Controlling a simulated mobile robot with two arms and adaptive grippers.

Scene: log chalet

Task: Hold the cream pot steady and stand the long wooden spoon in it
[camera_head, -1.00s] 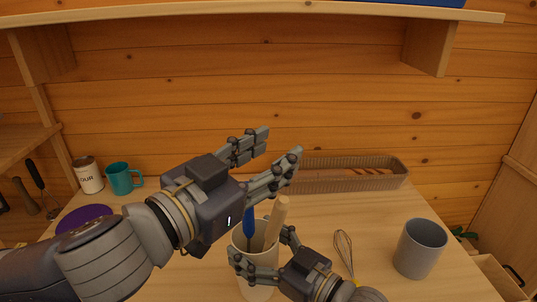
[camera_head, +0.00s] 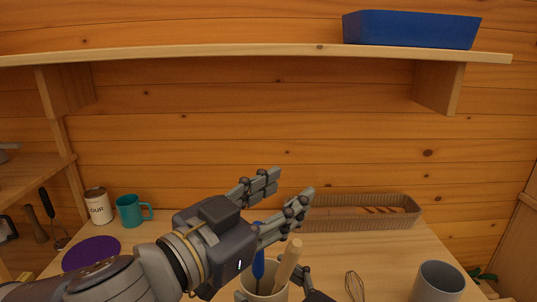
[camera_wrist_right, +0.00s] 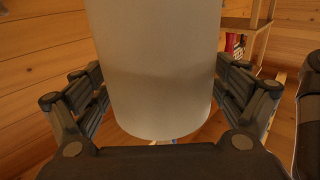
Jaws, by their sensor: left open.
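The cream pot (camera_head: 250,293) is at the bottom edge of the head view, cut off below. In it stand a pale wooden handle (camera_head: 287,265), which looks like the long wooden spoon, leaning right, and a blue-handled utensil (camera_head: 258,265). Their lower ends are hidden inside the pot. My left gripper (camera_head: 290,192) is open and empty above and behind the pot, fingers pointing up and right. My right gripper is mostly below the head view. In the right wrist view its fingers (camera_wrist_right: 158,90) press on both sides of the pot (camera_wrist_right: 155,75).
A grey mug (camera_head: 438,282) and a whisk (camera_head: 354,285) are to the right. A long woven basket (camera_head: 335,220) lies at the back. A teal mug (camera_head: 130,210), a flour canister (camera_head: 97,207) and a purple disc (camera_head: 90,253) are at left. A shelf (camera_head: 250,53) with a blue bin (camera_head: 410,29) hangs above.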

